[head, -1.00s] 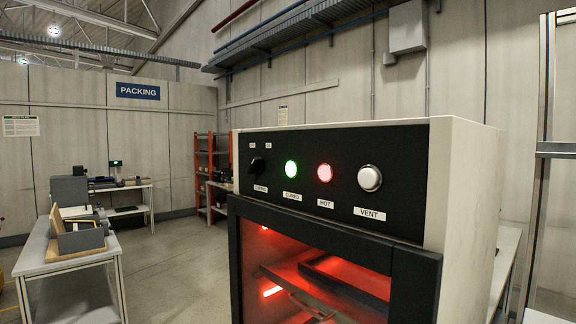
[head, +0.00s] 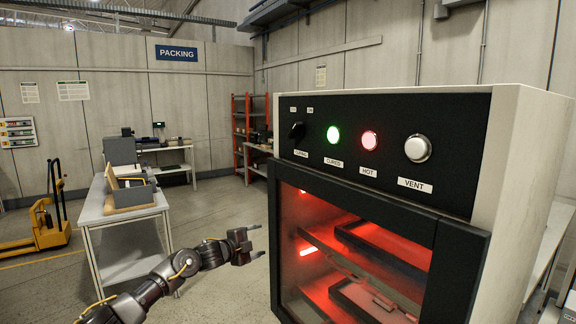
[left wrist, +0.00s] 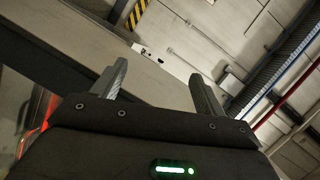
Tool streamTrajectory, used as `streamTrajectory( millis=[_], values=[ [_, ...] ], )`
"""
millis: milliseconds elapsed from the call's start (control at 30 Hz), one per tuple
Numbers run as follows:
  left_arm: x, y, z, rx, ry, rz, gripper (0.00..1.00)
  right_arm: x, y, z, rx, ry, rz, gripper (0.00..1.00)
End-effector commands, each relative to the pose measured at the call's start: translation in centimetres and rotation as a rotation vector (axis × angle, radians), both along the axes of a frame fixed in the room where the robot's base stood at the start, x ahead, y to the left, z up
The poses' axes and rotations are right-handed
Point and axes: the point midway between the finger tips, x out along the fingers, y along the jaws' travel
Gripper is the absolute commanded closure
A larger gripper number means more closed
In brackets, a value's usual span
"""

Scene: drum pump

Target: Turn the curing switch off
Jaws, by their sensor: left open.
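The curing switch (head: 297,131) is a black rotary knob at the left end of the oven's black panel, above a small label. Its pointer looks tilted, and the OFF and ON marks above it are too small to read surely. My left gripper (head: 256,242) is open and empty, left of the oven (head: 480,262) and below the panel. It is apart from the knob. In the left wrist view the two fingers (left wrist: 160,85) stand apart with nothing between them. My right gripper is not in view.
The glass door glows red inside. A bench (head: 95,212) and a yellow pallet truck (head: 48,234) stand at left. Floor between is clear.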

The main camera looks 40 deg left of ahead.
Motion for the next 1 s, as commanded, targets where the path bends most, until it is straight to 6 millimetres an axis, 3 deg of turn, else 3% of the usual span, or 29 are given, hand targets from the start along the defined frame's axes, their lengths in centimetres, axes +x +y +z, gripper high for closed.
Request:
streamTrajectory(
  millis=[33,100,200,300,400,500,633,833,1000],
  values=[
    [-0.1,-0.1,7.5,0.103,-0.072,-0.042,0.27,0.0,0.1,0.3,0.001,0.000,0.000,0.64],
    [-1.2,-1.3,15.6,0.241,-0.146,-0.101,0.27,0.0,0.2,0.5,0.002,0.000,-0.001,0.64],
    [-3.7,-3.8,24.7,0.440,-0.226,-0.174,0.27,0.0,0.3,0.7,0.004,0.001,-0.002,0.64],
    [-7.2,-7.2,31.8,0.654,-0.282,-0.246,0.27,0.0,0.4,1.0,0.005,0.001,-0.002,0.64],
    [-10.8,-10.7,36.2,0.859,-0.309,-0.306,0.27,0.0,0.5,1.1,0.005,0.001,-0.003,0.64],
    [-13.2,-13.1,38.1,1.003,-0.315,-0.346,0.27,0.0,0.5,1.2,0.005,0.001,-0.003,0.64],
    [-14.5,-14.3,38.9,1.083,-0.315,-0.366,0.27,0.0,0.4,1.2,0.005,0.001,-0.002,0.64],
    [-14.4,-14.5,39.2,1.090,-0.315,-0.369,0.27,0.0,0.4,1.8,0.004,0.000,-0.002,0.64],
    [-13.1,-14.8,39.6,1.085,-0.315,-0.371,0.27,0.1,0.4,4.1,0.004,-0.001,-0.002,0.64]
  ],
)
